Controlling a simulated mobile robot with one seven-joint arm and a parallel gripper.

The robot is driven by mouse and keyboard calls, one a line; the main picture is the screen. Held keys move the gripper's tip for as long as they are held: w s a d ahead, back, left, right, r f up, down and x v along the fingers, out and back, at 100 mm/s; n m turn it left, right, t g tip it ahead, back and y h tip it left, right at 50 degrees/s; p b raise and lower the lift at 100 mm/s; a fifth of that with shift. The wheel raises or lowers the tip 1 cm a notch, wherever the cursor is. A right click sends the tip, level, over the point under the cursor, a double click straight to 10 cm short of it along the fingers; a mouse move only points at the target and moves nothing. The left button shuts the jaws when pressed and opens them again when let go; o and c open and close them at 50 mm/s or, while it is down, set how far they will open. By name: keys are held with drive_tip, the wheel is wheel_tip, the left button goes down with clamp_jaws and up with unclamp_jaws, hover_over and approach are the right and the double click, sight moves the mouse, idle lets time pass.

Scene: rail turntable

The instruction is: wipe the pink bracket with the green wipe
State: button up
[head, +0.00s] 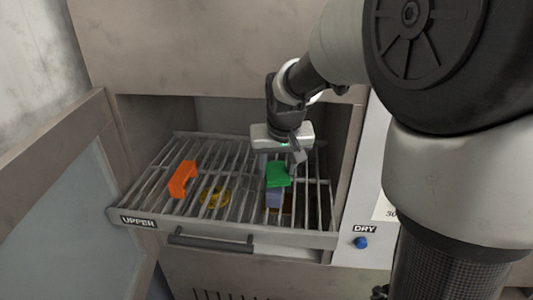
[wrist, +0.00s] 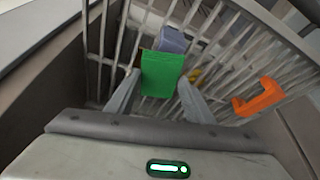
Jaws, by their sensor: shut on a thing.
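My gripper (head: 290,160) is over the right part of the wire rack, shut on the green wipe (head: 278,174). In the wrist view the green wipe (wrist: 162,74) hangs between the two fingers (wrist: 158,90). A lavender-blue block (head: 273,198) is right by the wipe, and also shows in the wrist view (wrist: 174,40); I cannot tell whether they touch. An orange bracket-shaped piece (head: 183,180) sits on the left of the rack, and at the right in the wrist view (wrist: 259,98). I see no clearly pink bracket in either view.
The rack (head: 150,203), labelled UPPER, extends from a cabinet opening and has a dark front handle (head: 210,242). A yellow round thing (head: 214,195) shows among the bars. An open door (head: 70,215) stands at left. A DRY panel with a blue button (head: 361,243) is at right.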

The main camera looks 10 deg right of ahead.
drive_tip(key=shift+f+b, duration=0.55)
drive_tip(key=shift+f, duration=0.15)
idle(0.7)
drive_tip(key=shift+s, duration=0.1)
